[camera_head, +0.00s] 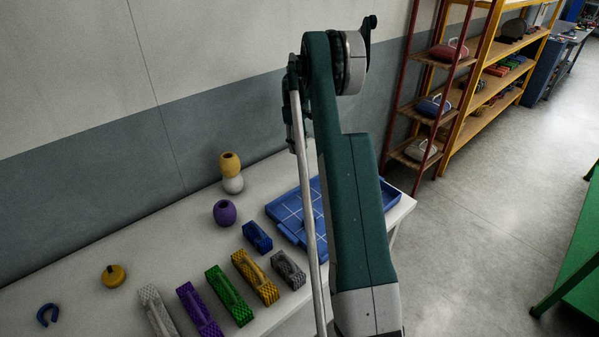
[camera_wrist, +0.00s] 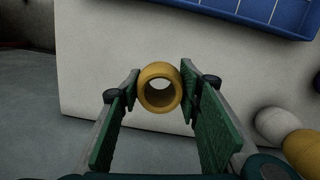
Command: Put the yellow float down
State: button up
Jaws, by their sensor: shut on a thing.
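In the wrist view, my gripper (camera_wrist: 160,85) is shut on a yellow float (camera_wrist: 160,102), a round piece with a hole that faces the camera. The float sits between the green finger pads, with the pale table (camera_wrist: 100,60) behind it. I cannot tell whether the float touches the table. In the head view, my arm hides the gripper and the held float.
A blue tray (camera_head: 285,208) lies at the table's right end, partly behind my arm. A purple float (camera_head: 224,213), several coloured blocks, a yellow knobbed piece (camera_head: 113,277) and a blue hook (camera_head: 47,314) are on the table.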

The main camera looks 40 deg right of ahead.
dwell(0.3)
send_over(300, 170)
jog(key=shift+w+f+b, duration=0.15)
jog(key=shift+f+b, duration=0.05)
jog(key=shift+f, duration=1.35)
jog(key=shift+w+f+b, duration=0.1)
jog(key=shift+f+b, duration=0.1)
jog(key=shift+f, duration=1.35)
jog(key=shift+f, duration=0.15)
jog(key=shift+f, duration=1.75)
jog(key=shift+f+b, duration=0.15)
jog(key=shift+b, duration=0.2)
jog(key=o, duration=0.8)
jog(key=shift+o, duration=0.2)
jog(key=r, duration=0.4)
jog(key=w+r+p, duration=0.1)
jog(key=r, duration=0.7)
jog(key=shift+w+a+r+p, duration=0.15)
jog(key=shift+w+p, duration=0.05)
jog(key=shift+p, duration=0.2)
